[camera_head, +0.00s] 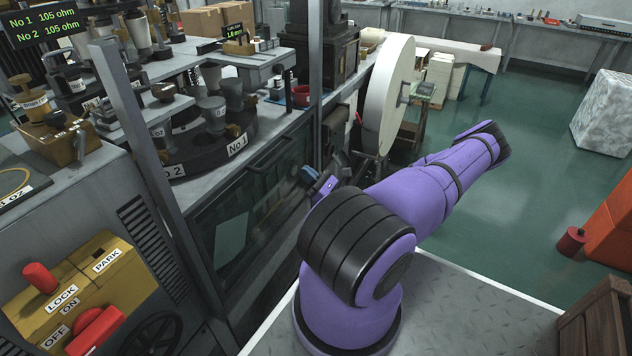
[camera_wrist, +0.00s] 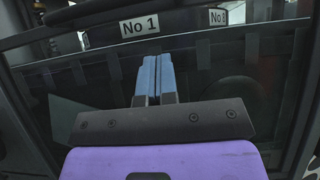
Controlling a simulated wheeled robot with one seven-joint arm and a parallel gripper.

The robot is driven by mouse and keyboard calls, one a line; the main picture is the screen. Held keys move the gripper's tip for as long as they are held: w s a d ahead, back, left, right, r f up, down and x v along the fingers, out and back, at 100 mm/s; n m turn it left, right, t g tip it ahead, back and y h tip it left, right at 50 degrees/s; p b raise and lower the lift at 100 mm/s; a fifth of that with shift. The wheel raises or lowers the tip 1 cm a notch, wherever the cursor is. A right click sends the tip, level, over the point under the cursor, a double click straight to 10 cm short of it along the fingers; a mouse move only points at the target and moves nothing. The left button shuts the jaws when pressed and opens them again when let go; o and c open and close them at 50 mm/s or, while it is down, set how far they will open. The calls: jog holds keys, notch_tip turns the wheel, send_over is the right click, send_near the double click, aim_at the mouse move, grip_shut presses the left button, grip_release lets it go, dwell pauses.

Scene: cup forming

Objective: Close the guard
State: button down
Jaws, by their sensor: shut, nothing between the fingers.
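The guard (camera_head: 235,215) is a dark-framed clear panel on the front of the machine. In the head view it stands below the No 1 and No 2 dies, and the space in front of the dies above it is uncovered. In the wrist view the guard's panel (camera_wrist: 230,80) fills the middle, with a grey bar along its top. My gripper (camera_head: 309,172) is at the panel's right end, partly hidden behind my arm. In the wrist view its blue fingers (camera_wrist: 155,72) are together and empty, pointing at the panel just below the bar. I cannot tell whether they touch it.
A grey post (camera_head: 150,160) rises left of the guard. A yellow control box (camera_head: 75,290) with red LOCK/PARK and ON/OFF handles is at the lower left. A large pale wheel (camera_head: 388,95) stands behind my arm.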

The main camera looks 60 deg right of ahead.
jog(key=w+r, duration=0.3)
jog(key=r, duration=0.2)
jog(key=shift+w+a+r, duration=0.15)
jog(key=shift+w+r, duration=0.1)
jog(key=shift+r, duration=0.15)
